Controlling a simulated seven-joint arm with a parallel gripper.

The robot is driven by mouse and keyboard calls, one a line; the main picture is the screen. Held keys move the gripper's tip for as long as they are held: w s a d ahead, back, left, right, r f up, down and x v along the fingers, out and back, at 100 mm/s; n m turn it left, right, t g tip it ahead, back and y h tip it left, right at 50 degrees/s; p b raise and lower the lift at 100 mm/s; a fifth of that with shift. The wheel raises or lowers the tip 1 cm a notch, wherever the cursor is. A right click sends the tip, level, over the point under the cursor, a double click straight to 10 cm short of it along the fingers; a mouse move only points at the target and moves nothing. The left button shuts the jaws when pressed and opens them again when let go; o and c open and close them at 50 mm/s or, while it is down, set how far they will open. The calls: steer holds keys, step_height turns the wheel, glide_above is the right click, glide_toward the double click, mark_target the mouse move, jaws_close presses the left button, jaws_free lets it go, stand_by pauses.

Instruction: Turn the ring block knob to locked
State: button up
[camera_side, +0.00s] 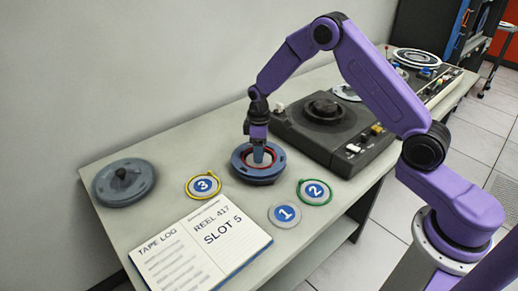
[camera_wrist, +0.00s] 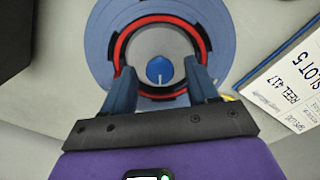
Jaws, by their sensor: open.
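The ring block (camera_side: 240,168) is a round blue-grey disc on the table with a red ring on top; it also shows in the wrist view (camera_wrist: 96,45). At its centre, a grey round plate (camera_wrist: 160,42) carries a small blue pointed knob (camera_wrist: 160,70), its tip toward the top of the wrist view. My gripper (camera_side: 258,158) points down over the block. In the wrist view its open fingers (camera_wrist: 162,75) stand apart, one on each side of the knob with gaps between. In the side view my gripper hides the knob.
A round grey block (camera_side: 124,184) with a dark knob lies at left. Numbered discs 3 (camera_side: 203,186), 2 (camera_side: 314,192) and 1 (camera_side: 284,214) lie around the ring block. An open log book (camera_side: 200,245) is in front. A black tape machine (camera_side: 335,130) stands behind right.

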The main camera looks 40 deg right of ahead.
steer(key=c, duration=1)
steer(key=shift+c, duration=0.2)
steer(key=shift+m, duration=0.4)
steer(key=m, duration=0.6)
steer(key=shift+m, duration=0.3)
steer(key=m, duration=0.6)
steer(key=shift+m, duration=0.4)
